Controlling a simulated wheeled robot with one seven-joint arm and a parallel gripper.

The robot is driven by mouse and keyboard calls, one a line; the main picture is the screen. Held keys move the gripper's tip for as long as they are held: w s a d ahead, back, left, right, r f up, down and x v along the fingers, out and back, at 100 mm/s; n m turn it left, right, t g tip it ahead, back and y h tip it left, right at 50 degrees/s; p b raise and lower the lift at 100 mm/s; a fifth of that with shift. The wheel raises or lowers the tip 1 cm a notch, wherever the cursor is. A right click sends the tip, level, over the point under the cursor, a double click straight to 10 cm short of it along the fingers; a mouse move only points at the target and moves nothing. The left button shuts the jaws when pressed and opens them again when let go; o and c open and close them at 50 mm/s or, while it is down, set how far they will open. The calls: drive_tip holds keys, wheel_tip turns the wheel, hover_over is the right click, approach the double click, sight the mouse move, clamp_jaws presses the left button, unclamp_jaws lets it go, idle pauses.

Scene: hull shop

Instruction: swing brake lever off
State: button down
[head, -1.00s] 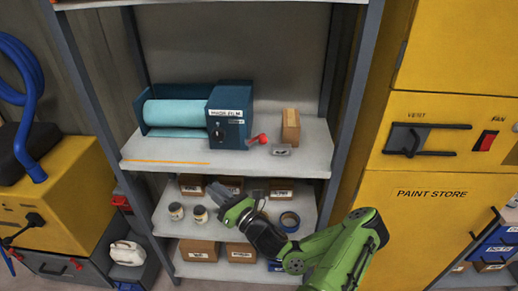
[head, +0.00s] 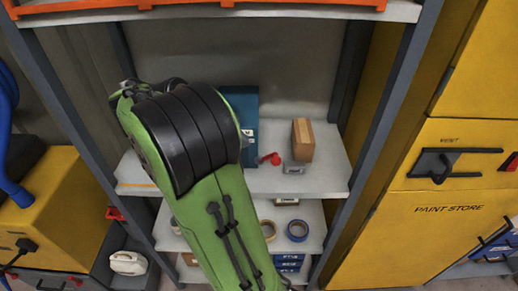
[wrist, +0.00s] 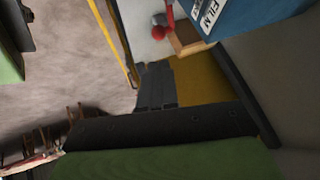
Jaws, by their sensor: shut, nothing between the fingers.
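The brake lever (head: 271,158) is a small red lever with a rounded knob, at the right side of the blue film unit (head: 246,106) on the middle shelf. My green and black arm hides most of that unit in the head view. In the wrist view the red lever (wrist: 159,31) shows at the top, beside the blue unit (wrist: 225,15) with its FILM label. My gripper (wrist: 157,68) has its dark fingers shut and empty, apart from the lever and below it in that picture. In the head view my gripper is hidden behind my arm.
A wooden block (head: 302,139) and a small grey item (head: 293,167) stand right of the lever on the shelf (head: 325,175). Grey rack posts (head: 375,140) frame the shelves. The yellow paint store cabinet (head: 420,240) is at right. Tape rolls (head: 297,230) lie on the shelf below.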

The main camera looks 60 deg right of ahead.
drive_tip(key=b, duration=0.1)
approach(278, 162)
drive_tip(key=x, duration=0.2)
drive_tip(key=w+x, duration=0.1)
drive_tip(key=x, duration=0.2)
drive_tip(key=shift+d+f, duration=0.2)
drive_tip(key=shift+d, duration=0.05)
drive_tip(key=shift+d+f, duration=0.35)
drive_tip(key=shift+f, duration=0.1)
drive_tip(key=shift+s+b, duration=0.1)
drive_tip(key=shift+b, duration=0.3)
drive_tip(key=b, duration=0.1)
drive_tip(key=t+b, duration=0.1)
drive_tip(key=shift+s+d+f+y+b, duration=0.2)
drive_tip(key=shift+s+f+y+b, duration=0.1)
drive_tip(key=shift+f+y+b, duration=0.1)
drive_tip(key=t+b, duration=0.1)
drive_tip(key=b, duration=0.1)
drive_tip(key=s+f+t+y+b, duration=0.1)
drive_tip(key=b, duration=0.1)
drive_tip(key=shift+s+d+m, duration=0.3)
drive_tip(key=shift+r, duration=0.1)
